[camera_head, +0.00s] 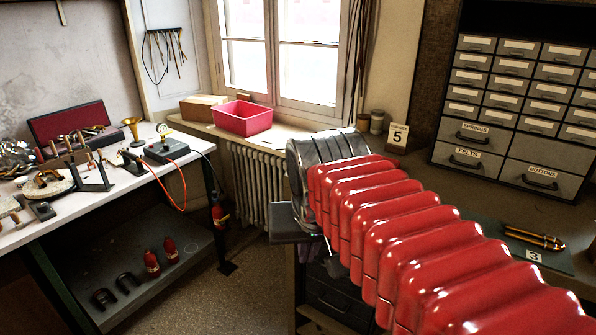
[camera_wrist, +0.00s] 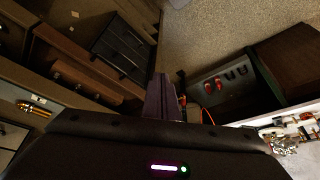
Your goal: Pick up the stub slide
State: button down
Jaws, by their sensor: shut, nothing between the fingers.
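A brass piece made of slim parallel tubes (camera_head: 535,237) lies on a dark green mat (camera_head: 560,262) beside a tag marked 3, at the right of the head view. It looks like the stub slide, but I cannot be sure. A brass piece (camera_wrist: 33,108) also shows at the left edge of the wrist view. My gripper (camera_wrist: 163,82) points down into the gap between the benches, well away from that brass piece. Its dark fingers are together and empty. In the head view my red arm hides most of the gripper and part of the right bench.
A white-topped bench (camera_head: 110,190) at the left holds horn parts, a gauge box (camera_head: 166,150) and an orange hose. A drawer cabinet (camera_head: 515,110) backs the right bench. A pink bin (camera_head: 241,118) sits on the windowsill. Floor between the benches is clear.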

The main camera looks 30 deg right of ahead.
jog(key=s+a+f+n+t+y, duration=0.1)
jog(key=s+a+f+n, duration=0.2)
jog(key=a, duration=0.7)
notch_tip(320, 180, down, 4)
jog(key=shift+a+r+n+y, duration=0.15)
jog(key=shift+r+n+y, duration=0.2)
jog(key=shift+n, duration=0.75)
jog(key=shift+f, duration=0.1)
